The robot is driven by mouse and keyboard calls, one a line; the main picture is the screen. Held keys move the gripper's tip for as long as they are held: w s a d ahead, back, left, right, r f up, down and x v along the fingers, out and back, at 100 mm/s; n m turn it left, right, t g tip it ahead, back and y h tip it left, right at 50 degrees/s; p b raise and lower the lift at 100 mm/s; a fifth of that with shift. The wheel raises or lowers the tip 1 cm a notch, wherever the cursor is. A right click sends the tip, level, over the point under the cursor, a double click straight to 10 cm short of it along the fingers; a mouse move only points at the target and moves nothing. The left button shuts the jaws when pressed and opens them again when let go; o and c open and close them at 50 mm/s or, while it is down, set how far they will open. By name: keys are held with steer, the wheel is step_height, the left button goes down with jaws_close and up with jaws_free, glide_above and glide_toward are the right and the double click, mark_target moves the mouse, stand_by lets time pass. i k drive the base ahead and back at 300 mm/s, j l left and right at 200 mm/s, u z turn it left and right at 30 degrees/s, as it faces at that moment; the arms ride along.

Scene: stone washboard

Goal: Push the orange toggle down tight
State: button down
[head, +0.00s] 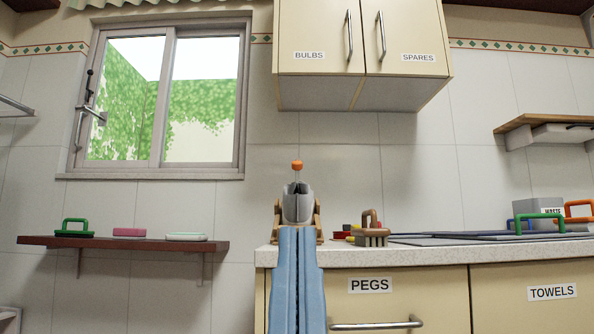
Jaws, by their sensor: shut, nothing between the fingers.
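The orange toggle (297,165) shows as a small rounded knob on a thin pale stem, in the middle of the head view against the tiled wall. The stem runs down behind my gripper, so its base is hidden. My gripper (298,190) is grey, at the end of my blue arm, just below the toggle in the picture. It is shut and empty. I cannot tell whether it touches the stem or how far in front of it it is.
A pale counter (440,250) runs right, with a wooden-handled brush (371,235), dark flat panels and handled items. A brown shelf (120,244) at left holds several small items. A wall cabinet (362,40) hangs above. The wall around the toggle is bare.

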mark_target(296, 166)
steer(key=j+z, duration=0.5)
steer(key=j, duration=0.8)
steer(key=i+j, duration=0.05)
